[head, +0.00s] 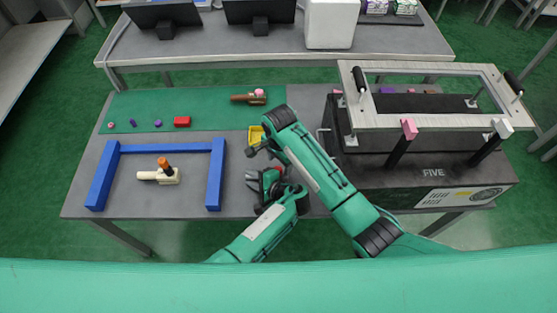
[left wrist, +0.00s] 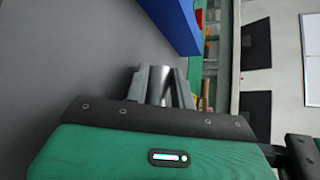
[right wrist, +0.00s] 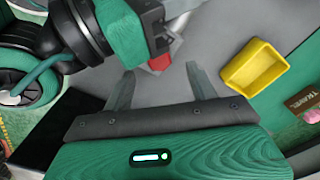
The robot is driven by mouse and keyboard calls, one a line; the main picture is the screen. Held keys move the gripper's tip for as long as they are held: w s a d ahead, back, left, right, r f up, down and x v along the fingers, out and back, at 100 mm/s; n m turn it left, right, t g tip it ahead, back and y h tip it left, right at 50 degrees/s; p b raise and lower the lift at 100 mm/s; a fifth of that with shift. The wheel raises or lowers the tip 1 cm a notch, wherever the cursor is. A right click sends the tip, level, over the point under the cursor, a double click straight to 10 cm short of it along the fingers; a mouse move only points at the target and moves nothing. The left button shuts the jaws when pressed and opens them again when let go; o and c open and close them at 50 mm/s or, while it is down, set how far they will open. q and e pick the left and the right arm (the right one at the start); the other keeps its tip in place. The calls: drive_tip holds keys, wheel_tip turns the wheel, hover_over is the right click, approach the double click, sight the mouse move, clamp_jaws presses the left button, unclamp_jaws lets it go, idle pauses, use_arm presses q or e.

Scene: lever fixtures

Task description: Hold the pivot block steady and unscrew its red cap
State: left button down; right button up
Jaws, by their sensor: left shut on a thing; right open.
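My left gripper (head: 272,178) is low over the middle of the table. In the left wrist view (left wrist: 163,86) its fingers are shut on a grey metallic, rounded part, which I take to be the pivot block (left wrist: 160,84). The red cap (head: 280,170) shows beside the left gripper. In the right wrist view the red cap (right wrist: 160,63) sits just beyond the fingertips, against a grey part and partly hidden. My right gripper (right wrist: 158,76) is open and empty, its fingertips either side of the view to the cap. In the head view my right arm hides much of this area.
A yellow bin (head: 255,136) stands close by, also in the right wrist view (right wrist: 252,65). A blue frame (head: 215,175) surrounds a cream piece (head: 158,173) at left. A green mat (head: 150,110) holds several small parts. A black box (head: 410,175) with a rack fills the right.

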sight(279, 168)
drive_tip(key=m, duration=0.3)
drive_tip(key=shift+s, duration=0.1)
drive_tip(key=shift+f, duration=0.1)
drive_tip(key=shift+f, duration=1.4)
drive_tip(key=c, duration=1.2)
drive_tip(key=n, duration=0.5)
drive_tip(key=shift+a, duration=0.1)
drive_tip(key=shift+c, duration=0.3)
drive_tip(key=n, duration=0.6)
drive_tip(key=shift+w+a, duration=0.2)
drive_tip(key=shift+w, duration=0.05)
